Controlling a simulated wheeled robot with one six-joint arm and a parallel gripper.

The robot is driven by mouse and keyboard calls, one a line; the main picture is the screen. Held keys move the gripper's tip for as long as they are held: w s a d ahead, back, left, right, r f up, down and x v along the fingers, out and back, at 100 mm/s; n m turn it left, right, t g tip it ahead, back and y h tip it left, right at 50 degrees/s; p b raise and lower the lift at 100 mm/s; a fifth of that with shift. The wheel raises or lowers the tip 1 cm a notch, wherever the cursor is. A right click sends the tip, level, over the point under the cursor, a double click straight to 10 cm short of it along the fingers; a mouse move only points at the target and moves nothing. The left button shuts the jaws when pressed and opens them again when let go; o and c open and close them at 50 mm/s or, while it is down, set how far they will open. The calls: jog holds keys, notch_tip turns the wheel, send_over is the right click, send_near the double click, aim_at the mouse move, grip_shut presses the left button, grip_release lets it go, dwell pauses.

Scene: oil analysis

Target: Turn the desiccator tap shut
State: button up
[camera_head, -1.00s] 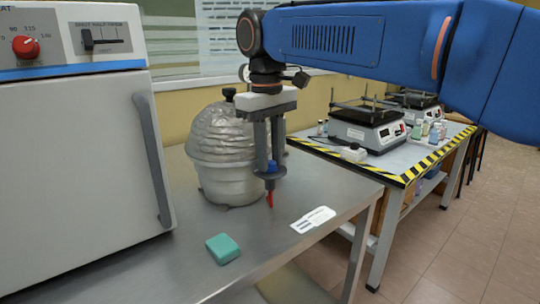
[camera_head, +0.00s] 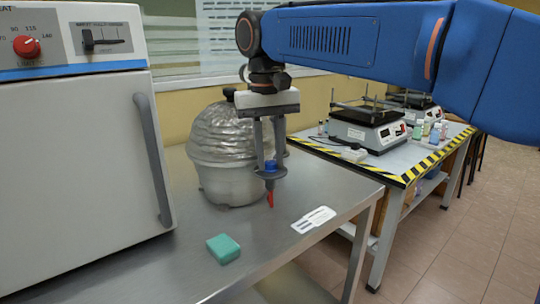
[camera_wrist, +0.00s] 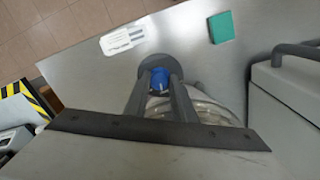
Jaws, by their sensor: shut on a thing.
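The desiccator (camera_head: 222,150) is a rounded, silvery-grey vessel with a dark knob on top, standing on the steel bench. My gripper (camera_head: 270,170) points down at its right front side. It is shut on the tap, which shows a blue top (camera_head: 270,165) and a red lower end (camera_head: 270,199). In the wrist view the blue top (camera_wrist: 159,79) sits between the fingers, and the desiccator (camera_wrist: 212,108) is partly hidden behind them. The fingers hide where the tap joins the desiccator, and its exact turn cannot be told.
A white oven (camera_head: 80,180) with a grey handle stands at the left. A teal block (camera_head: 223,248) and a white label card (camera_head: 313,219) lie on the steel bench (camera_head: 165,265).

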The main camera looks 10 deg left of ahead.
aim_at(267, 162)
jog(key=o, duration=1.1)
jog(key=shift+c, duration=0.2)
notch_tip(267, 162, up, 12)
jog(key=shift+a, duration=0.3)
jog(key=shift+s, duration=0.1)
jog(key=s+d+f+m+t, duration=0.1)
jog(key=d+f, duration=0.3)
jog(key=d, duration=0.5)
jog(key=s+d+f+y, duration=0.1)
jog(key=d+f, duration=0.3)
jog(key=d, duration=0.4)
jog(key=s+d+f+m+t, duration=0.15)
jog(key=d+f, duration=0.25)
jog(key=d, duration=0.5)
jog(key=s+d+f+m+t, duration=0.1)
jog(key=s+d+f, duration=0.6)
jog(key=f, duration=0.4)
jog(key=s+d+f+m+t, duration=0.1)
jog(key=s+d+f, duration=0.6)
jog(key=f, duration=0.5)
jog(key=shift+s+d, duration=0.4)
